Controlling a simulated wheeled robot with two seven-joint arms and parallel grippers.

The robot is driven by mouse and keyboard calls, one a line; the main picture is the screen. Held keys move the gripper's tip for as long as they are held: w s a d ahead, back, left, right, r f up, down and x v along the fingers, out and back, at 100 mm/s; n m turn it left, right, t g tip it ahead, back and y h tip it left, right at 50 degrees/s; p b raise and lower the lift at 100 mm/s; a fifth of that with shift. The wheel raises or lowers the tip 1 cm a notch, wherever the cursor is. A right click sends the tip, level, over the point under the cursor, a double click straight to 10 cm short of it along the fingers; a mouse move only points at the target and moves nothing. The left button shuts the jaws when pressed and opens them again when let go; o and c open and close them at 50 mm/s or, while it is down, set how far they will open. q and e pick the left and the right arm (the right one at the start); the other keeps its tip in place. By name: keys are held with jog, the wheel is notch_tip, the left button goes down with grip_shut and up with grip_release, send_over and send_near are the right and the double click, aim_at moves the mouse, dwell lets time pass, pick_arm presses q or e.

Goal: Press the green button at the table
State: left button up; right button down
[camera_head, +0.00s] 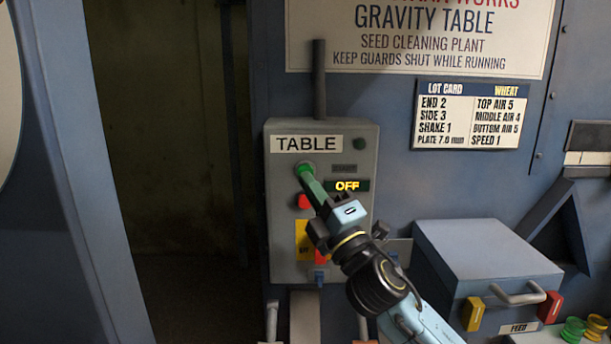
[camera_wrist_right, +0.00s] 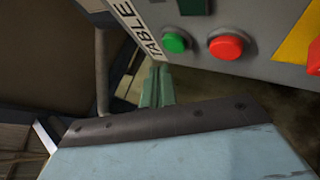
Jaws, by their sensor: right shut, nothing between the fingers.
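The grey control box labelled TABLE (camera_head: 284,220) is mounted on the blue machine wall in the head view. Its green button (camera_head: 306,169) is at the upper left of the box, with a red button (camera_head: 303,202) below it. In the right wrist view, the green button (camera_wrist_right: 175,42) and red button (camera_wrist_right: 226,46) are side by side. My right gripper (camera_head: 306,178) is shut and empty, its green fingertips at or just below the green button. In the wrist view the fingertips (camera_wrist_right: 158,75) are close to the button; I cannot tell whether they touch. A lit display reads OFF (camera_head: 347,186). My left gripper is not in view.
A grey lidded box (camera_head: 485,255) with a handle and red and yellow latches stands at the right. A dark opening (camera_head: 170,150) is left of the control box. A lot card (camera_head: 470,115) and a sign (camera_head: 420,35) are on the wall.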

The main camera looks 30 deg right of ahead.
jog(key=shift+w+d, duration=0.3)
jog(key=shift+w, duration=0.2)
dwell(1.8)
jog(key=shift+w+d, duration=0.2)
jog(key=shift+w, duration=0.15)
jog(key=shift+w+d, duration=0.25)
jog(key=shift+w, duration=0.15)
dwell(0.7)
jog(key=shift+s, duration=0.1)
jog(key=shift+s+a, duration=0.45)
jog(key=shift+s, duration=0.2)
jog(key=shift+s, duration=0.1)
